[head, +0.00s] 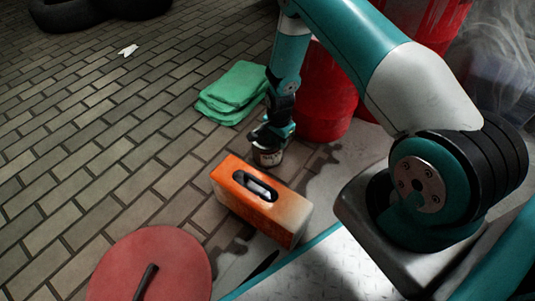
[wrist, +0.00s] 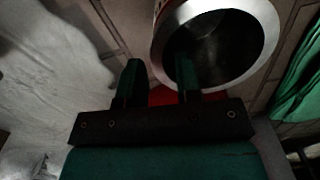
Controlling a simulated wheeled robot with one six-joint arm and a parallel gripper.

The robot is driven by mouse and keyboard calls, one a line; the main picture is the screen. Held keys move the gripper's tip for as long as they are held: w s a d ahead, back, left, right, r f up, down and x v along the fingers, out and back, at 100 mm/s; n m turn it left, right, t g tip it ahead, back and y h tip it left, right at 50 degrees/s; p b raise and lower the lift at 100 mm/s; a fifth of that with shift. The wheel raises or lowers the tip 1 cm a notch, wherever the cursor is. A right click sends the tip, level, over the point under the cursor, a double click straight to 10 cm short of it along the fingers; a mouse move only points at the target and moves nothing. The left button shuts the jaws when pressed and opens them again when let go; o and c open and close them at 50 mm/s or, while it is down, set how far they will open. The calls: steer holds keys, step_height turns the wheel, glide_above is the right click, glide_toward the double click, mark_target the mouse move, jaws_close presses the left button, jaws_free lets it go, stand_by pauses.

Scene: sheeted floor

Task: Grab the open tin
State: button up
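The open tin (head: 268,158) stands on the brick floor below my gripper (head: 272,137) in the head view, beyond the orange case. In the wrist view the tin's round metal rim (wrist: 272,38) and dark hollow inside fill the upper right. My gripper (wrist: 158,62) has its two fingers apart. The right finger overlaps the tin's opening and the left finger is outside, with the near rim wall between them. A gap shows between the left finger and the wall. How deep the right finger reaches is hard to tell.
An orange case (head: 288,213) with a dark handle slot lies just in front of the tin. A folded green cloth (head: 232,92) and a red drum (head: 325,95) are behind it. A red round disc (head: 165,265) lies front left. Open floor (head: 90,150) spreads left.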

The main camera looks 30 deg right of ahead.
mark_target(266, 154)
step_height(266, 154, down, 4)
steer(key=b, duration=0.3)
steer(key=shift+f, duration=0.2)
steer(key=shift+r, duration=0.1)
steer(key=shift+s, duration=0.1)
jaws_close()
steer(key=shift+r, duration=0.1)
